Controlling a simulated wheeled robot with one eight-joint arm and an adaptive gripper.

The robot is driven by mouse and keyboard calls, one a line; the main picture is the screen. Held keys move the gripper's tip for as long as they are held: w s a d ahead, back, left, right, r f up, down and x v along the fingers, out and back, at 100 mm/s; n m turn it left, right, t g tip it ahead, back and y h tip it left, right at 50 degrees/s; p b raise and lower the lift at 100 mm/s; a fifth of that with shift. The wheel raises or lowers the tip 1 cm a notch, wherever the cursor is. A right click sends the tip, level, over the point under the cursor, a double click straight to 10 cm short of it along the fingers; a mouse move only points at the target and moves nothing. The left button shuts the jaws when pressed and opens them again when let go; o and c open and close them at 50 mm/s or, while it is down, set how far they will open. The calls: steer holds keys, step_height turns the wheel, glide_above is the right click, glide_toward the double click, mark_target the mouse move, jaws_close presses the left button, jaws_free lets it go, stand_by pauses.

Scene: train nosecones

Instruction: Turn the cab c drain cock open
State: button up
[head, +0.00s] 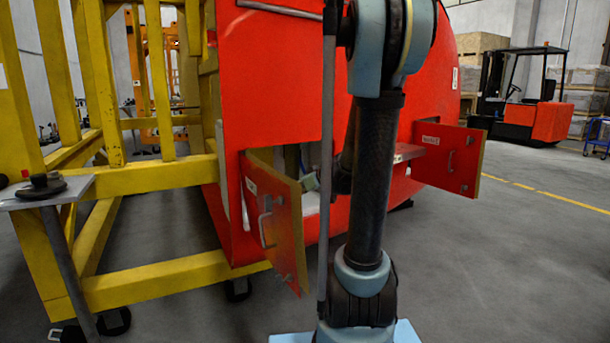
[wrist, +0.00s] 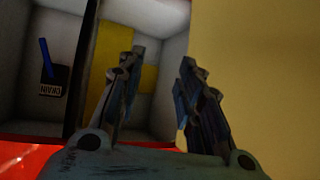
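A small blue lever (wrist: 46,58), which looks like the drain cock handle, stands out in the left of the wrist view. It rises from a dark plate with an upside-down "DRAIN" label (wrist: 51,90) inside a pale compartment (wrist: 20,105). It tilts slightly from vertical in that picture. My gripper (wrist: 160,66) is open and empty, to the right of the lever and apart from it. The lever is not visible in the head view. There my arm hides much of the opening in the red nosecone (head: 270,80), and my gripper cannot be made out clearly.
A red door (head: 275,215) with a handle stands open left of my arm. Another open door (head: 447,158) is to the right. A tan surface (wrist: 260,70) fills the wrist view's right side.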

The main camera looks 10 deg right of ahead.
steer(key=w+d+n+t, duration=0.1)
steer(key=w+d+t, duration=0.3)
steer(key=w, duration=0.8)
steer(key=t+h, duration=0.2)
steer(key=t, duration=0.2)
glide_toward(304, 170)
steer(key=x, duration=0.8)
steer(key=shift+w+a+r, duration=0.1)
steer(key=shift+w+a, duration=0.05)
jaws_close()
